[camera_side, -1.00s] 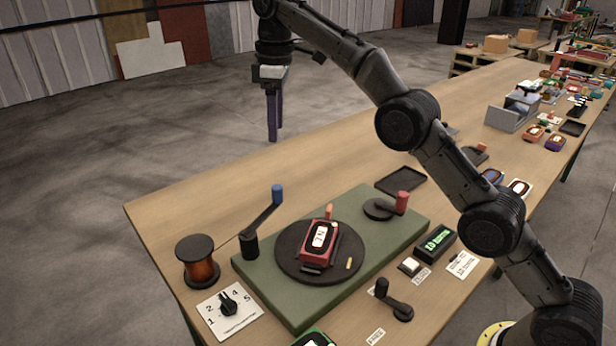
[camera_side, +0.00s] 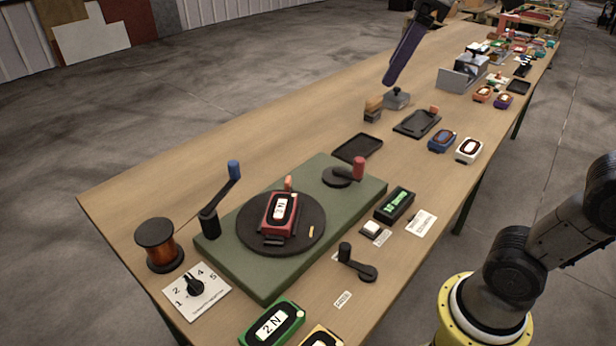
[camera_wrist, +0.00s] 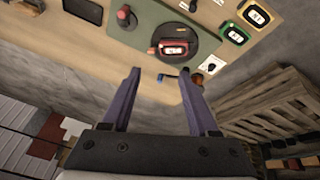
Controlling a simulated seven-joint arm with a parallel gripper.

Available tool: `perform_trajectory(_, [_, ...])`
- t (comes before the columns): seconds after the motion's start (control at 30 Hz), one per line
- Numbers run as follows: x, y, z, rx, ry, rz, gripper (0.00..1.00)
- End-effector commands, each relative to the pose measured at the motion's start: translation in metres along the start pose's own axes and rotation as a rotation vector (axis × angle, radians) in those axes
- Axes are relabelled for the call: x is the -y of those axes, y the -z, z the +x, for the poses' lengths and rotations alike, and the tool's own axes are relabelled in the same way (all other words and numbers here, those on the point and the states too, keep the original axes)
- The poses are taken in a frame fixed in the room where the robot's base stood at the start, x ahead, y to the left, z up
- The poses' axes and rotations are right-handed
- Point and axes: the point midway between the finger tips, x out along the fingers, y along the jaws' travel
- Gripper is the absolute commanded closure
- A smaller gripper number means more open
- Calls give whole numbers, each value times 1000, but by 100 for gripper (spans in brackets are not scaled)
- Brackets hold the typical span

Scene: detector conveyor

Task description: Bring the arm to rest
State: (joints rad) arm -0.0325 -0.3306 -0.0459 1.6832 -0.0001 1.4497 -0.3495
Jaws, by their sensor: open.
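My gripper (camera_side: 405,55) is raised over the far part of the wooden table (camera_side: 125,195) in the side view. Its purple fingers point down and lean, and its wrist is cut off by the top edge. In the wrist view the fingers stand apart with nothing between them, so my gripper (camera_wrist: 158,74) is open and empty. A red device marked 2 N (camera_side: 281,212) sits on the round black turntable (camera_side: 253,242) on the green base (camera_side: 228,262). That red device also shows in the wrist view (camera_wrist: 172,49).
Black trays (camera_side: 357,148), small devices (camera_side: 442,140) and a grey open box (camera_side: 458,78) lie along the table. The table's left part is mostly bare.

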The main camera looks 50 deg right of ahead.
Motion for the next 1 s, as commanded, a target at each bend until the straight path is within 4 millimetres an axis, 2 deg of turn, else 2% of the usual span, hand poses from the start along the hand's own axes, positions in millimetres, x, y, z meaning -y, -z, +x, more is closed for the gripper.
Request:
perform_trajectory(0.03, [6,-21,6,-10,-6,28,40])
perform_trajectory(0.17, [20,-66,32,-37,-20,103,40])
perform_trajectory(0.3, [35,-110,70,-58,-29,186,40])
perform_trajectory(0.4, [44,-136,98,-61,-29,243,40])
perform_trajectory(0.5, [50,-152,124,-53,-25,291,40])
perform_trajectory(0.6, [51,-156,140,-62,-26,339,40])
perform_trajectory(0.7, [48,-146,137,-104,-33,372,40])
perform_trajectory(1.0, [47,-146,137,-104,-32,380,40])
